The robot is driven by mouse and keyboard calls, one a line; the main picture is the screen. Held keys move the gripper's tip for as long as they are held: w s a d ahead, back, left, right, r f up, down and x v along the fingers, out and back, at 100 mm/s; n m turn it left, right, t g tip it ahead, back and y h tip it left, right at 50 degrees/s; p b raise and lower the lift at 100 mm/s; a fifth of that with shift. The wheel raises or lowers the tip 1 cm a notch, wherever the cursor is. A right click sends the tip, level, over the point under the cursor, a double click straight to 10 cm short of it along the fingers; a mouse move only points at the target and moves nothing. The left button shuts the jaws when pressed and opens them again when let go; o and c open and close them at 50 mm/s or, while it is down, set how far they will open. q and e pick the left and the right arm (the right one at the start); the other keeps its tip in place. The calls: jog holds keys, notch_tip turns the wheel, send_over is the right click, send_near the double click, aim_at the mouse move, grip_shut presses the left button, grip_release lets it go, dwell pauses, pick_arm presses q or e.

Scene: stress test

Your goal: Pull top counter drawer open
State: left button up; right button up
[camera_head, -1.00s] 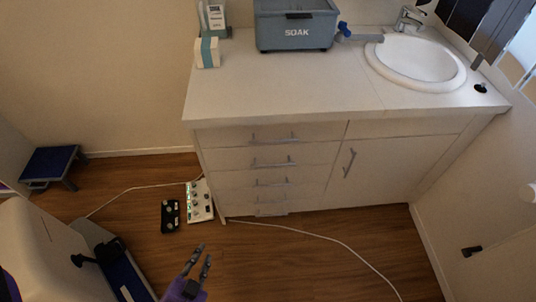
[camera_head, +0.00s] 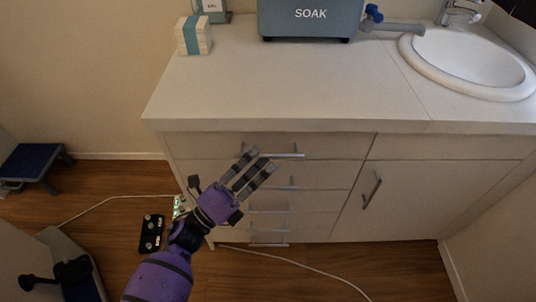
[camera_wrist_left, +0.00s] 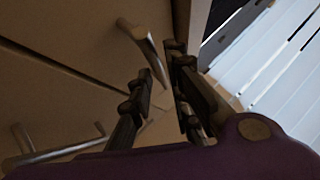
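The top counter drawer (camera_head: 220,144) is shut, flush with the white cabinet front. Its metal bar handle (camera_head: 285,155) lies level, and part of it is hidden behind my left fingers. My left gripper (camera_head: 261,160) is open and empty, its fingertips pointing up and right at this handle. In the left wrist view, a bar handle (camera_wrist_left: 143,47) stands right by the fingertips of my left gripper (camera_wrist_left: 158,64), roughly in line with the gap. I cannot tell whether they touch. My right gripper is not in view.
Lower drawers with similar handles (camera_head: 268,233) and a cupboard door (camera_head: 400,195) share the front. On the counter (camera_head: 290,95) stand a SOAK tub (camera_head: 310,20), a banded stack (camera_head: 193,37) and a sink (camera_head: 470,62). A black pedal (camera_head: 152,233) and cables lie on the floor.

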aim_at(268, 155)
pick_arm(q)
jog(key=shift+x, duration=1.7)
jog(key=shift+f, duration=0.1)
grip_shut()
